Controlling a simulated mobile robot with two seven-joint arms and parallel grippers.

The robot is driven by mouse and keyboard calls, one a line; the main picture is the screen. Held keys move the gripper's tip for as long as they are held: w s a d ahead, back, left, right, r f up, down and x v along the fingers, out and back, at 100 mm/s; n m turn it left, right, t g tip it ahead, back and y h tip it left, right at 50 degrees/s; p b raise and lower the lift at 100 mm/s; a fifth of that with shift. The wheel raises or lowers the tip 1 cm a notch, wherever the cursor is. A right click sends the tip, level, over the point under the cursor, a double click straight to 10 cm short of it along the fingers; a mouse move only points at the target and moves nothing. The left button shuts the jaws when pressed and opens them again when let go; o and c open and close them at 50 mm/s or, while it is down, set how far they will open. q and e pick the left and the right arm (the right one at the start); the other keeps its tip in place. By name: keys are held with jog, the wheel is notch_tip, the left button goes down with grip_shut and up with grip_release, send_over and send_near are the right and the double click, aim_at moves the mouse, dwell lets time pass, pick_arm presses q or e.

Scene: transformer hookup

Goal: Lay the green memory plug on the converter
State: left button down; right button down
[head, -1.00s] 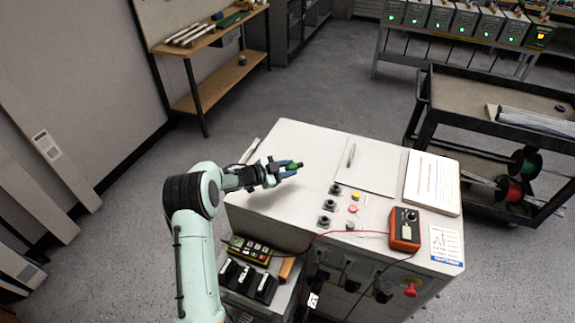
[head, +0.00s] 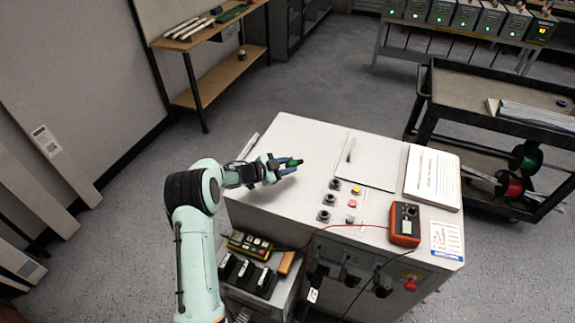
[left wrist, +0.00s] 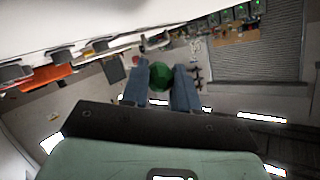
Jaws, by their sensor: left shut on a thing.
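The green memory plug (head: 293,163) is between the blue fingers of my left gripper (head: 288,167), which is shut on it. In the left wrist view the round green plug (left wrist: 160,77) shows between the two blue fingertips (left wrist: 160,90). In the head view the plug is over the left part of a large white cabinet top (head: 310,144), which appears to be the converter. The plug seems held above the top; the exact gap cannot be told. My right gripper is not in view.
On the cabinet lie an orange meter (head: 405,224) with leads, a white notepad (head: 432,178) and several knobs and buttons. A smaller unit with a yellow-black device (head: 250,246) stands at its front left. A dark cart (head: 470,105) is at right. The cabinet's back left top is clear.

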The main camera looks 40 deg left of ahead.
pick_arm(q)
jog(key=shift+f+b, duration=0.3)
jog(key=shift+f, duration=0.5)
jog(key=c, duration=0.8)
grip_release()
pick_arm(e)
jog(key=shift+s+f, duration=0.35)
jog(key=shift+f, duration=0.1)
pick_arm(q)
jog(key=shift+r, duration=0.1)
